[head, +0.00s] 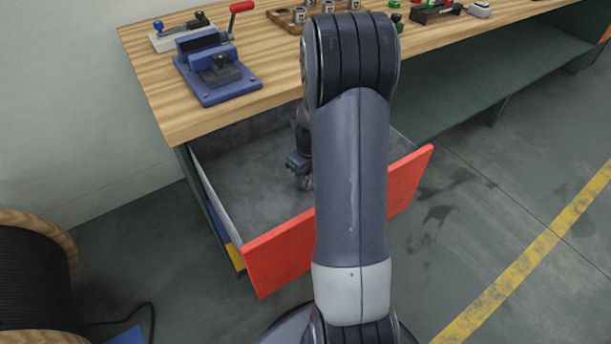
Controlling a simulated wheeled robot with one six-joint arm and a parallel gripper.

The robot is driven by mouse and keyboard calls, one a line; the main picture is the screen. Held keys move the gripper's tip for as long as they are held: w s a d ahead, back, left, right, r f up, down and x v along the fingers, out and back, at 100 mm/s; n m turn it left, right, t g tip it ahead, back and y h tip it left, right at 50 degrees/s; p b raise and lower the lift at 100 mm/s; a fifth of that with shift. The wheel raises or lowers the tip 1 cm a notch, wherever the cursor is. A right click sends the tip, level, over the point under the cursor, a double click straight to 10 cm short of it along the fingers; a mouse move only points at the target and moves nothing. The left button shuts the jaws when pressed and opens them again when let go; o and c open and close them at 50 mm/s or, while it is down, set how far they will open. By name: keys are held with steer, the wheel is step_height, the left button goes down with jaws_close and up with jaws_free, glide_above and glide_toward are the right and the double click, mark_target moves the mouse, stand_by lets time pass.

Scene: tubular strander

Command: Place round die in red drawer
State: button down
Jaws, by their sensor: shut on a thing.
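The red drawer (278,262) is pulled out below the wooden workbench, and its grey inside (240,190) shows. My gripper (306,182) points down into the open drawer, near its middle. It is shut on a small metallic round thing, probably the round die (307,184), which shows at the fingertips. My arm link hides the right part of the drawer and part of the gripper. I cannot tell whether the die touches the drawer floor.
A blue vise with a red handle (215,65) stands on the bench (165,100) above the drawer. A wooden tray with several dies (285,18) lies behind my arm. Blue and yellow drawer fronts (235,257) show below. A cable reel (35,265) stands at left.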

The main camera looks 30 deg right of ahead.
mark_target(309, 175)
steer(key=shift+f, duration=0.2)
steer(key=c, duration=0.9)
jaws_free()
steer(key=shift+o, duration=0.2)
steer(key=shift+r, duration=0.1)
step_height(309, 175, up, 12)
steer(key=s+p, duration=0.1)
steer(key=p, duration=0.1)
steer(key=shift+s+d+p, duration=0.15)
steer(key=shift+s+p, duration=0.05)
steer(key=shift+p, duration=0.15)
